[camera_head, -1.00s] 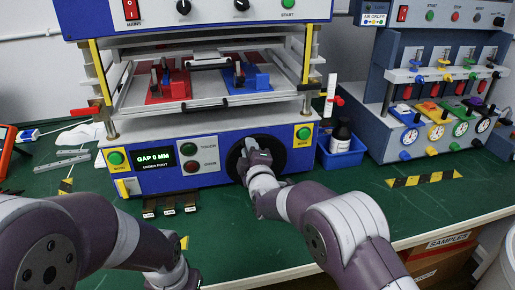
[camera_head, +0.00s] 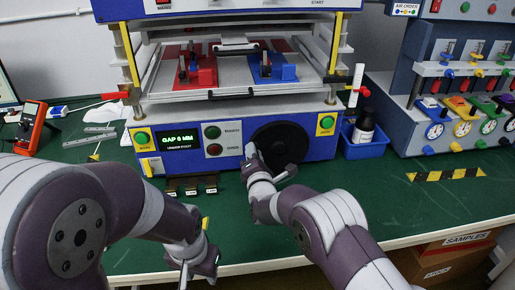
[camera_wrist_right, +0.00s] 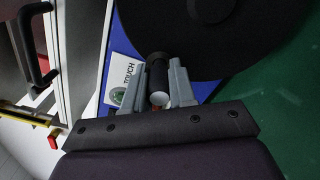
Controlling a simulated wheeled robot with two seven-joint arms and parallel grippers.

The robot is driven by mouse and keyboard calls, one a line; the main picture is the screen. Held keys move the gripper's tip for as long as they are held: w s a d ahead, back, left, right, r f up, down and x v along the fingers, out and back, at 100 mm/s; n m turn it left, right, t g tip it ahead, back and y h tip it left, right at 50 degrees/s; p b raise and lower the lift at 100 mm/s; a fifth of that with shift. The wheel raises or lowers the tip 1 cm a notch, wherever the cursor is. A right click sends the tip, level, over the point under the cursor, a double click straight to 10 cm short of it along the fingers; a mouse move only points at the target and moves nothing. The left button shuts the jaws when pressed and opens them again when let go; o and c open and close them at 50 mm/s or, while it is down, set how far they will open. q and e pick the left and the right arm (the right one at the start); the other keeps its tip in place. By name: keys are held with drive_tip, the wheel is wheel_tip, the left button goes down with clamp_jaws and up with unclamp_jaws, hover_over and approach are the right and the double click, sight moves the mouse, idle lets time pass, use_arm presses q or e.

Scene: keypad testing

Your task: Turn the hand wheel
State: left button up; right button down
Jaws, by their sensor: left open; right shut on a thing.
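The black hand wheel (camera_head: 285,138) is on the blue front panel of the press, right of the display and buttons. It fills the top of the right wrist view (camera_wrist_right: 225,35). My right gripper (camera_head: 252,158) is at the wheel's left side. In the right wrist view its fingers (camera_wrist_right: 160,90) are shut on the wheel's dark round handle (camera_wrist_right: 157,74), whose pale end shows between them. My left gripper (camera_head: 198,268) is open and empty, low over the bench front and apart from the press. The green display (camera_head: 180,141) seems to read GAP 6 MM.
A multimeter (camera_head: 31,125) is at left.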

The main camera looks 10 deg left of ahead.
wheel_tip(320, 180, down, 6)
drive_tip(key=shift+d+r+b, duration=0.1)
drive_tip(key=shift+r+b, duration=0.15)
drive_tip(key=shift+b, duration=0.85)
drive_tip(key=shift+d+f, duration=0.2)
drive_tip(key=shift+f, duration=0.25)
drive_tip(key=shift+w+d+b, duration=0.1)
drive_tip(key=shift+b, duration=0.2)
drive_tip(key=c, duration=0.9)
unclamp_jaws()
